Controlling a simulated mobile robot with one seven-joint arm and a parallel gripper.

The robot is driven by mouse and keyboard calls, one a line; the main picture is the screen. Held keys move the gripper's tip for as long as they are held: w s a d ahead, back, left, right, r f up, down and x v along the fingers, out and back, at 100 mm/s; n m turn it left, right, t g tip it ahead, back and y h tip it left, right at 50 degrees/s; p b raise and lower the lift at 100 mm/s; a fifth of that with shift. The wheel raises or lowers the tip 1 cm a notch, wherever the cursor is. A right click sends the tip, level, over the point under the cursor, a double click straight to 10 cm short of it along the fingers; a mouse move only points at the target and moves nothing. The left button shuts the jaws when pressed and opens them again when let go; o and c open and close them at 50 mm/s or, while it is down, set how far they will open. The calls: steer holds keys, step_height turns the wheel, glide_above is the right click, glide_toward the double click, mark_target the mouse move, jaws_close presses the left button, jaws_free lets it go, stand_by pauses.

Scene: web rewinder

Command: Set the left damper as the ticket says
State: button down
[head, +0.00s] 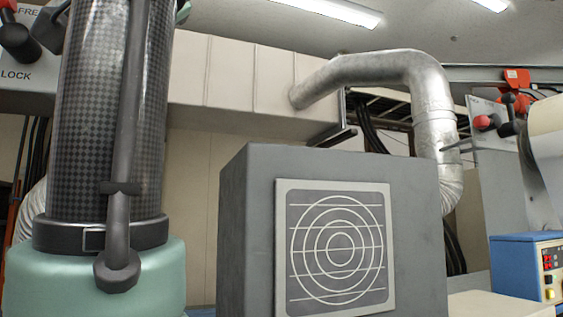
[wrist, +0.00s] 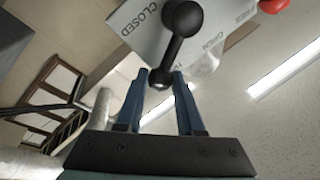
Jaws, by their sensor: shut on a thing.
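In the wrist view, a black lever (wrist: 172,52) with a round ball at its upper end stands in front of a pale plate (wrist: 140,27). The head view does not show my gripper. I cannot tell the lever's exact setting, and no ticket is readable.
In the head view, a grey box with a round grille (head: 335,245) fills the middle front. A silver duct (head: 430,95) bends down behind it. A plate marked LOCK (head: 17,75) is at far left. Another plate (head: 490,135) with red and black knobs is at right, above a blue control box (head: 515,268).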

steer(key=shift+w+d+f+m+t+h+b, duration=0.1)
steer(key=shift+f+m+t+h+b, duration=0.4)
steer(key=shift+m, duration=0.9)
steer(key=shift+w+d+f+m+t+h+b, duration=0.25)
steer(key=shift+f+m+b, duration=0.45)
steer(key=shift+m, duration=0.7)
steer(key=shift+s+f+m+t+h+b, duration=0.15)
steer(key=shift+f+m+t+h+b, duration=0.4)
steer(key=shift+m, duration=0.85)
steer(key=shift+f, duration=0.25)
steer(key=c, duration=0.5)
jaws_free()
steer(key=shift+r, duration=0.1)
steer(key=b+v, duration=0.3)
steer(key=v, duration=0.3)
steer(key=b+v, duration=0.3)
steer(key=v, duration=0.4)
steer(key=shift+s+d+r, duration=0.1)
steer(key=shift+r, duration=0.15)
steer(key=shift+f, duration=0.1)
